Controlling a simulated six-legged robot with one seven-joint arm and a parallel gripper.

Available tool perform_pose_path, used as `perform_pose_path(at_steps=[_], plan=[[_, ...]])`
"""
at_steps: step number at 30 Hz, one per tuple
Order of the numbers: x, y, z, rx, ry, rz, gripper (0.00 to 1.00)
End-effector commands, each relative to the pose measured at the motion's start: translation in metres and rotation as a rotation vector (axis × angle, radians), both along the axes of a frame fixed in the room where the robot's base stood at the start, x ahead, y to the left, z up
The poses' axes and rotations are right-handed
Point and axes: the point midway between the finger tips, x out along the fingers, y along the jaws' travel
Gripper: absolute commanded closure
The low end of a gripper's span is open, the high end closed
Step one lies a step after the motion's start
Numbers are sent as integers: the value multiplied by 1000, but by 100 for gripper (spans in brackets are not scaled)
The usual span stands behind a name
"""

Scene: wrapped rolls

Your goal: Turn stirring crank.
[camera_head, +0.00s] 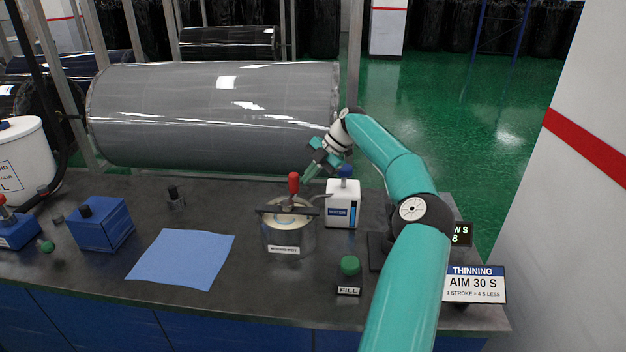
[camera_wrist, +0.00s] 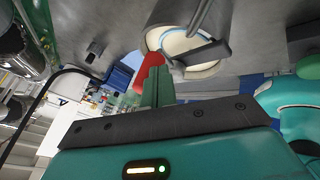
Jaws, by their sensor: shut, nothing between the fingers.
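The stirring crank has an upright red handle (camera_head: 293,184) and a dark crossbar (camera_head: 275,209) over a metal pot (camera_head: 289,243) with a white label. My gripper (camera_head: 306,180) is just to the right of the red handle, pointing down and left. Its green fingers are shut and empty. In the wrist view the fingers (camera_wrist: 155,85) overlap part of the red handle (camera_wrist: 150,61), and the pot (camera_wrist: 200,72) with pale contents lies beyond. I cannot tell whether the fingers touch the handle.
A white blue-capped container (camera_head: 342,207) stands right of the pot, under my wrist. A green FILL button (camera_head: 350,265) is at the front. A blue cloth (camera_head: 182,259) and a blue box (camera_head: 101,224) lie left. A large wrapped roll (camera_head: 215,115) is behind the bench.

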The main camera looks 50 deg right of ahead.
Motion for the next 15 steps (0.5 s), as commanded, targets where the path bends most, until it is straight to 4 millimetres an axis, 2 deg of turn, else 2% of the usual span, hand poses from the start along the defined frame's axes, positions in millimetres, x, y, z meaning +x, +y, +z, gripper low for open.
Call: perform_pose_path(at_steps=[15], plan=[[42,4,0,-1,0,0,100]])
